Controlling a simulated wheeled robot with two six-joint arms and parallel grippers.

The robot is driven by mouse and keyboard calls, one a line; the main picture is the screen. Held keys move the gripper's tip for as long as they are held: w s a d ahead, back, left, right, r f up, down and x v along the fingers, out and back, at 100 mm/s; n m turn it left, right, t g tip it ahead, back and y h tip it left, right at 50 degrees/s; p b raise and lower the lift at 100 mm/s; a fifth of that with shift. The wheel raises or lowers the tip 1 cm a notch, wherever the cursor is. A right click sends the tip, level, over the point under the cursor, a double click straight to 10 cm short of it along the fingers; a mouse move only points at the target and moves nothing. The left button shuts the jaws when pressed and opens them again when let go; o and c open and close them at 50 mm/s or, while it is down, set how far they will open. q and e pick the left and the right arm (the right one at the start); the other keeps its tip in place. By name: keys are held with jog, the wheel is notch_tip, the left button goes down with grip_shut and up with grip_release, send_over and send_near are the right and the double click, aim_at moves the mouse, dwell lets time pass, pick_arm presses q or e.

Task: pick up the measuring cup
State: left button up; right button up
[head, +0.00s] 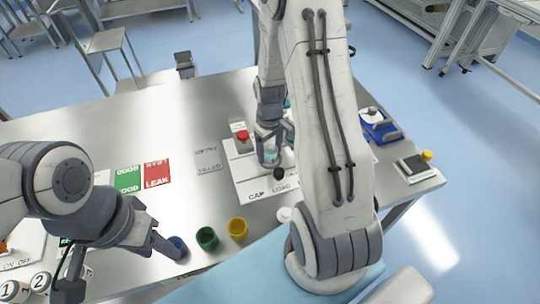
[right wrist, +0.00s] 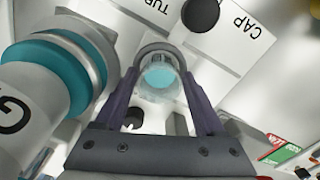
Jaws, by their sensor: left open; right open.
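The measuring cup (head: 270,156) looks like a small clear cup with teal liquid, at the white "CAP" and "LOAD" plate in the head view. My right gripper (head: 269,133) is over it, with fingers pointing down and open. In the right wrist view, the cup (right wrist: 160,78) shows between the two dark fingers of the right gripper (right wrist: 161,90), one on each side. I cannot tell whether they touch it. My left gripper (head: 120,264) is open and empty at the table's front left, with one finger beside a dark blue cup (head: 178,247).
A green cup (head: 207,238) and a yellow cup (head: 237,228) stand near the front edge. A red-topped item (head: 243,137) and a black knob (head: 279,174) are close to the measuring cup. A large teal-ringed cylinder (right wrist: 55,75) stands beside the right gripper. The table's back left is clear.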

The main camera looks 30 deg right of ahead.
jog(key=c, duration=1.1)
